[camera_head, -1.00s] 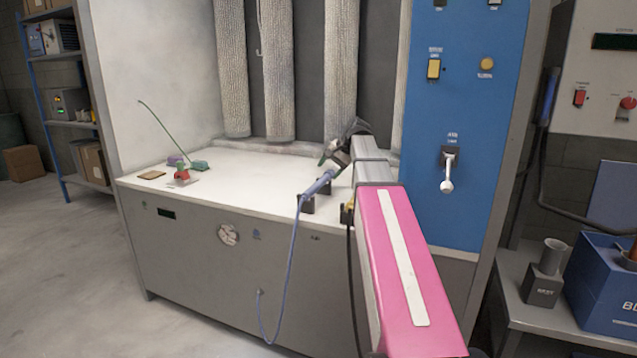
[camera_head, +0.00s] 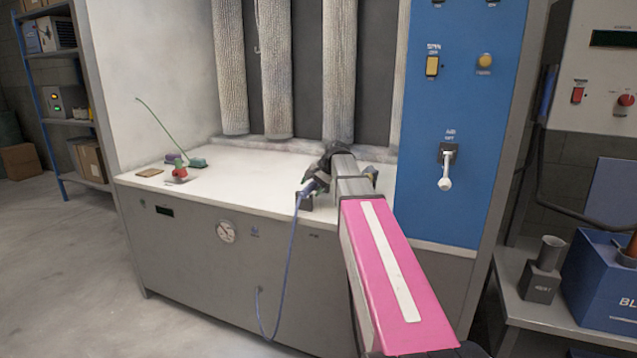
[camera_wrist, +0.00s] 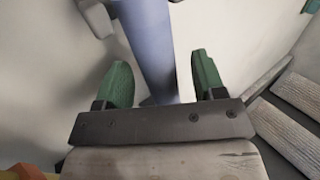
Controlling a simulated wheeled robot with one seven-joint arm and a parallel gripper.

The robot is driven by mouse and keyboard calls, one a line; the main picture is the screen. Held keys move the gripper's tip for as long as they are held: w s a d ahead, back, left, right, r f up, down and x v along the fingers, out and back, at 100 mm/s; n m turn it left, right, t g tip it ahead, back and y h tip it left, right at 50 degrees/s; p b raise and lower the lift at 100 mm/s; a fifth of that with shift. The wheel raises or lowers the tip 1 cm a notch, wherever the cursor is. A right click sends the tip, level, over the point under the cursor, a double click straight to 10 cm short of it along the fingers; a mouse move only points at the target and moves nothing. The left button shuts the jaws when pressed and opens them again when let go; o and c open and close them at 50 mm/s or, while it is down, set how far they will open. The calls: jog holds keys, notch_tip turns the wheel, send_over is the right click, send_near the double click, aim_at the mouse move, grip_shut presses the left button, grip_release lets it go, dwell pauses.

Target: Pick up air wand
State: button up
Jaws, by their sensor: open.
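The air wand is a blue-violet tube with a hose. In the head view the wand (camera_head: 310,187) lies near the front right of the white worktop (camera_head: 235,180), mostly hidden behind my arm. In the wrist view the wand's shaft (camera_wrist: 151,48) runs between the two green fingers of my gripper (camera_wrist: 160,82). The fingers are apart, with a gap on each side of the shaft. In the head view my gripper (camera_head: 325,160) is at the wand, largely hidden by my arm. The wand's dark holder (camera_head: 304,201) shows only in part.
A blue hose (camera_head: 287,260) hangs from the wand down the cabinet front. Hanging filter sleeves (camera_head: 276,70) line the back. A blue panel (camera_head: 466,120) stands to the right.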

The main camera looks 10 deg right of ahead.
jog(key=c, duration=1.1)
jog(key=shift+r, duration=0.15)
jog(key=shift+r, duration=0.55)
notch_tip(320, 180, up, 2)
jog(key=shift+r, duration=0.2)
jog(key=s+a+r, duration=0.2)
jog(key=a+r, duration=0.1)
jog(key=r, duration=0.1)
jog(key=s+a+r, duration=0.2)
jog(key=a+r, duration=0.1)
jog(key=r, duration=0.1)
jog(key=s+a+r, duration=0.2)
jog(key=a+r, duration=0.1)
jog(key=r, duration=0.1)
jog(key=shift+s+a+r, duration=0.1)
jog(key=shift+s+a, duration=0.05)
jog(key=shift+a, duration=0.25)
